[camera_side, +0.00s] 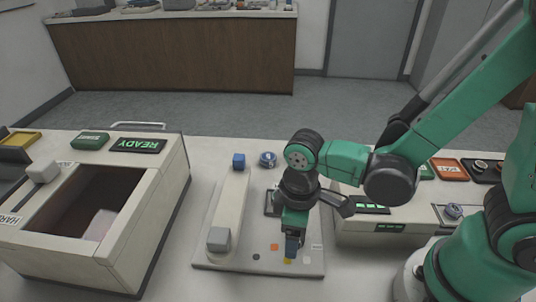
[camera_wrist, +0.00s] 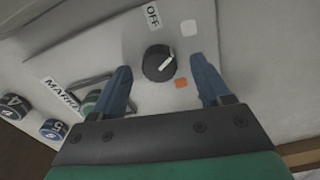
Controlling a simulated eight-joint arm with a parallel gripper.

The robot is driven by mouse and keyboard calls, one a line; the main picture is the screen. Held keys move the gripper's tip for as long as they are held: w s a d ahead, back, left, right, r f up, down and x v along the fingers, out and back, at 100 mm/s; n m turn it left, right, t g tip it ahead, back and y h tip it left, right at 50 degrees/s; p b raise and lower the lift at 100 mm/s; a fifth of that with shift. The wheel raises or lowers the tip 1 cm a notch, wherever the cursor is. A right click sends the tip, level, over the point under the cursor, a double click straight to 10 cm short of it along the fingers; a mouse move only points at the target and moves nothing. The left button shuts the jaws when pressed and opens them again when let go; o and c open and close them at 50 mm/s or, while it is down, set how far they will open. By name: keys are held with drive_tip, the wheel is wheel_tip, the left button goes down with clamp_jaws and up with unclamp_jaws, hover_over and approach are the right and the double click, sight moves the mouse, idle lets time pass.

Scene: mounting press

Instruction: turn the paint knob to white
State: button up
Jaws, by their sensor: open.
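The round black knob (camera_wrist: 158,63) with a white pointer line sits on a pale panel (camera_wrist: 135,20) in the wrist view. Its pointer aims to the right and slightly up, between a white square (camera_wrist: 188,27) and an orange square (camera_wrist: 181,83). An "OFF" label (camera_wrist: 152,15) is above the knob. My gripper (camera_wrist: 165,80) is open, with one blue finger on each side of the knob and visible gaps between. In the side view my gripper (camera_side: 291,246) points down over the pale plate (camera_side: 225,262), and I cannot make out the knob there.
In the side view, a pale arm with a grey block (camera_side: 219,239) stands left of my gripper. An open box (camera_side: 85,205) showing "READY" is farther left.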

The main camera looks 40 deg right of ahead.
drive_tip(key=shift+r, duration=2.65)
drive_tip(key=w+d+r+m+t, duration=0.3)
drive_tip(key=d+r+m+t, duration=0.3)
drive_tip(key=d, duration=0.3)
drive_tip(key=shift+w+d+r+m+t, duration=0.25)
drive_tip(key=shift+d+r+m+t, duration=0.1)
drive_tip(key=shift+m+t, duration=0.25)
